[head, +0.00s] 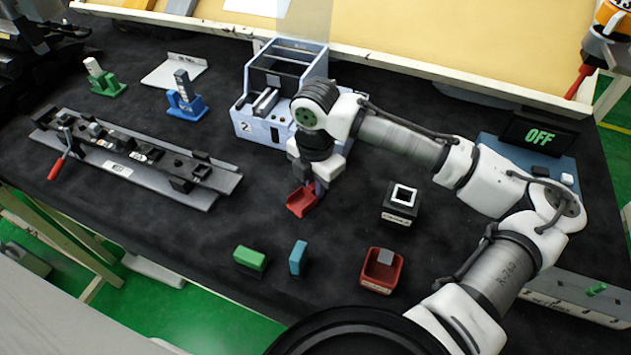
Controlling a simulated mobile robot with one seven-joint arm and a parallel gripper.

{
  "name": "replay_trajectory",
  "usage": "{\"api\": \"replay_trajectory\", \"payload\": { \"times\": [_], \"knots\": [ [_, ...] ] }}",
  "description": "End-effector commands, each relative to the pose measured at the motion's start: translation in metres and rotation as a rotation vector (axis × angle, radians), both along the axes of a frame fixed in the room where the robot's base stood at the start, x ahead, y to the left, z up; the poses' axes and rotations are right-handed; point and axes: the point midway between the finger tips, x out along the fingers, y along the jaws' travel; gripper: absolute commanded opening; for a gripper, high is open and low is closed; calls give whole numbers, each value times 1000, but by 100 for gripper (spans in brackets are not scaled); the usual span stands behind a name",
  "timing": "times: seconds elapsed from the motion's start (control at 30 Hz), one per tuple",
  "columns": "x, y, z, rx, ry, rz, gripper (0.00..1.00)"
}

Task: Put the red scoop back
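The red scoop (301,203) is a small open red piece right under the end of my arm, near the middle of the black table. My gripper (317,186) points down at its upper right side and overlaps it in the picture. The fingers are small and partly hidden by the wrist, so I cannot tell whether they grip the scoop or only stand beside it. I also cannot tell whether the scoop touches the table. A red tray (369,281) with a grey block (385,257) in it stands at the lower right.
A pale blue box unit (256,130) stands behind my gripper. A black block with a white square top (401,201) is to the right. Green (250,257) and teal (298,258) blocks lie in front. A long grey fixture rail (125,160) is at left. The table between is clear.

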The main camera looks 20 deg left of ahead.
Motion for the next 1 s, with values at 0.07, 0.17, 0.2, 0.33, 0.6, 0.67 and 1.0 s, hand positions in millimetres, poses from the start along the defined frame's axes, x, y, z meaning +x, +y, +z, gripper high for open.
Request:
{"api": "replay_trajectory", "payload": {
  "times": [0.07,0.17,0.2,0.33,0.6,0.67,1.0],
  "knots": [
    [0,0,0,0,0,0,25],
    [0,0,0,0,0,0,36],
    [0,0,0,0,0,0,36],
    [0,0,0,0,0,0,36],
    [1,1,15,1,-2,0,36],
    [1,1,26,1,-3,1,36],
    [0,0,97,0,-3,1,36]
  ]
}}
